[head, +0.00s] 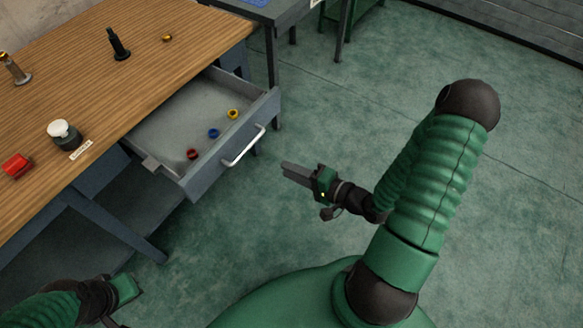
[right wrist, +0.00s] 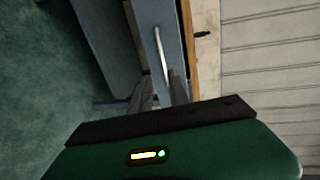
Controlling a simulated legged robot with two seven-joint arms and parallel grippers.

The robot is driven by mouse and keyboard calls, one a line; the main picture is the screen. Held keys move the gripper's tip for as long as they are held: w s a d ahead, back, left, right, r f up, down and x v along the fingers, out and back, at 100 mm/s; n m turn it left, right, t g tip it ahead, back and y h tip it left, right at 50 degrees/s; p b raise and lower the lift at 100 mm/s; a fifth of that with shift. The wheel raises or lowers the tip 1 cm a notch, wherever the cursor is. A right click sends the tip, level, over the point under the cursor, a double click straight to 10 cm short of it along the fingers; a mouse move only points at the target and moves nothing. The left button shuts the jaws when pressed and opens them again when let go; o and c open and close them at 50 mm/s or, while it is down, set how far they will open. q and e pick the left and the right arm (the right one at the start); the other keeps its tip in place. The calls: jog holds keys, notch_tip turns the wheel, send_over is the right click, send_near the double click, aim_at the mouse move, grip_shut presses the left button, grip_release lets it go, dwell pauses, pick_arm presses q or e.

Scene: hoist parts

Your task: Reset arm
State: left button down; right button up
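My right gripper (head: 284,168) is over the green floor, to the right of the drawer (head: 230,163) and apart from its handle (head: 243,147). In the right wrist view its two dark fingers (right wrist: 162,80) have a gap between them, with nothing held. The drawer is pulled out of the wooden-topped workbench (head: 150,60); its handle also shows beyond the fingers in the right wrist view (right wrist: 161,50). My left gripper (head: 124,290) is at the lower left in the head view; its fingers cannot be made out.
The drawer holds a red ring (head: 193,154), a blue ring (head: 214,133) and a yellow ring (head: 233,114). Floor to the right is clear.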

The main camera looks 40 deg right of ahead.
notch_tip(320, 180, down, 5)
jog(key=w+d+n+g+h, duration=0.1)
jog(key=d+n+g+h, duration=0.1)
jog(key=n+g+h, duration=0.4)
jog(key=s+a+r+n+g+p, duration=0.2)
jog(key=s+a+r+n+g, duration=0.45)
jog(key=a+r+n, duration=0.35)
notch_tip(320, 180, up, 10)
jog(key=m+p, duration=0.2)
jog(key=p, duration=0.9)
jog(key=shift+s+a+r+y, duration=0.15)
jog(key=shift+r+y, duration=0.05)
jog(key=shift+y, duration=0.1)
